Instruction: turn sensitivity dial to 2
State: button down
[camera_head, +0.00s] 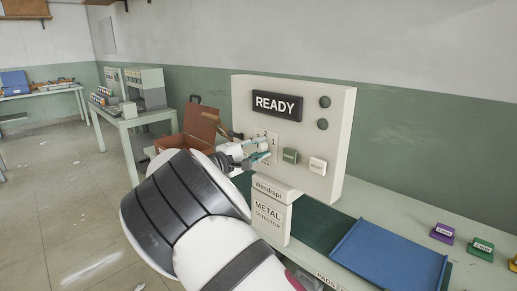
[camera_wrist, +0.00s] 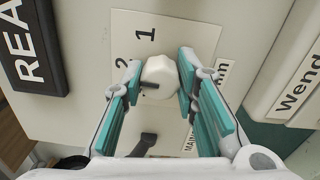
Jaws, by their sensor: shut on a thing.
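The sensitivity dial is a white knob (camera_wrist: 161,70) on a pale plate (camera_wrist: 185,28) marked 1 and 2 on the metal detector's panel (camera_head: 332,101). My gripper (camera_wrist: 159,77) has its teal fingers on either side of the knob and is shut on it. A short dark mark shows on the knob's side, near the 2; I cannot tell exactly which number it points at. In the head view my gripper (camera_head: 262,154) is at the panel's lower left and hides most of the knob, while the 2 and 1 show above it.
A black READY display (camera_head: 277,105) sits above the dial. A blue tray (camera_head: 388,252) lies on the bench. A brown open case (camera_head: 200,130) stands behind my arm.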

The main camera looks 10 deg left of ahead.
jog(key=shift+n, duration=0.3)
jog(key=c, duration=1.2)
grip_release()
jog(key=shift+c, duration=0.2)
jog(key=shift+a, duration=0.1)
jog(key=v, duration=1.2)
